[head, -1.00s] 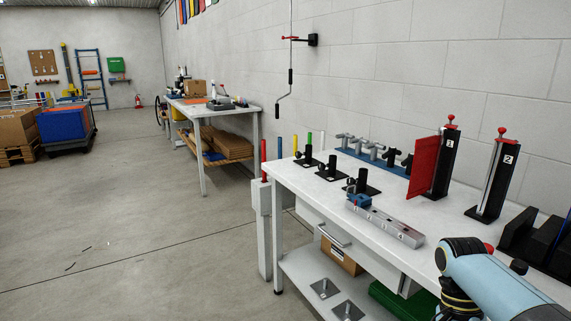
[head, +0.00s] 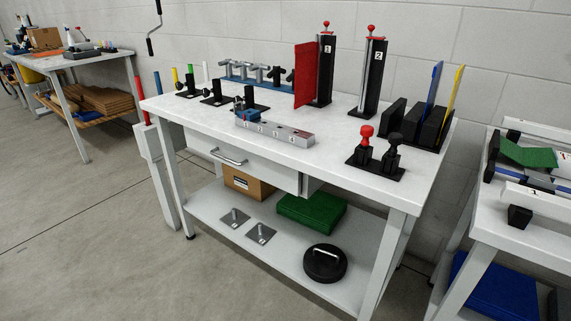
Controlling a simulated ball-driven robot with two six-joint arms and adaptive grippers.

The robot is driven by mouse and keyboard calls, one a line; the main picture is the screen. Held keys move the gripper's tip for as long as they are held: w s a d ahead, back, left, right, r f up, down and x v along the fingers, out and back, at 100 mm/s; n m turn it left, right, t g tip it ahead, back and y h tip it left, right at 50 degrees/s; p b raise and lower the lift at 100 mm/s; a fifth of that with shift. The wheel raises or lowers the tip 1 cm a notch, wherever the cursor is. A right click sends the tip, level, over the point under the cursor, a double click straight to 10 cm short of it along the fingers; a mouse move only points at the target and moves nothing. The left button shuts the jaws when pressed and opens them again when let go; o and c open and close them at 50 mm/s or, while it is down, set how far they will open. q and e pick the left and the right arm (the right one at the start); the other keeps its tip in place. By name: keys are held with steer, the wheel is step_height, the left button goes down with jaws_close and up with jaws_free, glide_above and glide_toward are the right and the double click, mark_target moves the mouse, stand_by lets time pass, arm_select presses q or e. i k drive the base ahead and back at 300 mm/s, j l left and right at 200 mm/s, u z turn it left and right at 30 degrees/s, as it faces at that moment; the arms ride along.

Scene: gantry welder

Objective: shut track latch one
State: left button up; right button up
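No part is clearly recognisable as track latch one. A black upright post marked 1 (head: 324,75) with a red knob stands at the back of the white workbench, a red plate (head: 304,75) beside it. A similar post marked 2 (head: 375,78) stands to its right. At the right edge, a white rail (head: 540,200) with a small dark mark, perhaps a 1, lies on a second white table, with a black block (head: 519,217) at its near end. Neither gripper is in view.
A green plate (head: 528,153) and a blue strip (head: 538,180) lie behind the near rail. A red-knobbed and a black-knobbed fixture (head: 375,170) stand on the workbench's right part. The workbench front (head: 330,180) is clear. A gap separates the two tables.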

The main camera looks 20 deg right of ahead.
mark_target(326, 23)
steer(key=k+j+z, duration=0.1)
steer(key=z, duration=0.4)
steer(key=k+j+z, duration=0.1)
steer(key=z, duration=0.4)
